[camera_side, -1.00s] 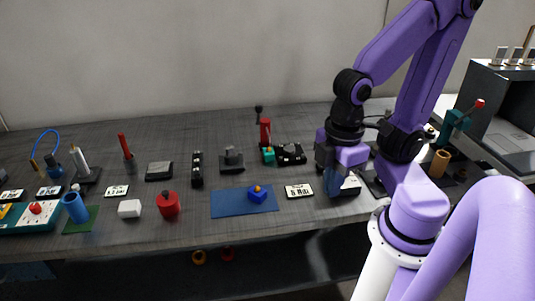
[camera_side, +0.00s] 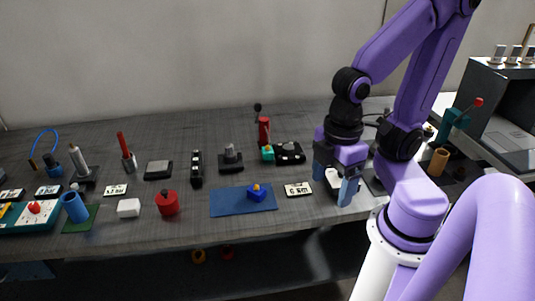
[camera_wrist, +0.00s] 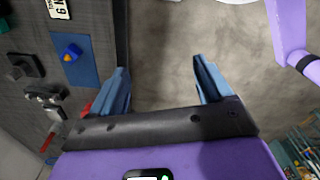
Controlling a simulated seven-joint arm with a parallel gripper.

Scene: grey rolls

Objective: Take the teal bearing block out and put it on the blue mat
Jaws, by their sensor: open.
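A small teal block (camera_side: 267,153), which looks like the bearing block, sits at the foot of a red upright tool (camera_side: 264,131) toward the back of the bench. I cannot make it out in the wrist view. The blue mat (camera_side: 226,205) lies near the front edge with a blue block topped in yellow (camera_side: 257,191) on its right part. The mat (camera_wrist: 86,72) and that block (camera_wrist: 72,52) also show at the left of the wrist view. My gripper (camera_side: 334,183) is open and empty, right of the mat near the front edge. Its fingers (camera_wrist: 160,72) have only floor between them in the wrist view.
A number plate (camera_side: 299,190) lies between mat and gripper. A black fixture (camera_side: 290,153) stands right of the teal block. A red canister (camera_side: 168,203) and white block (camera_side: 129,208) stand left of the mat. The mat's left part is bare.

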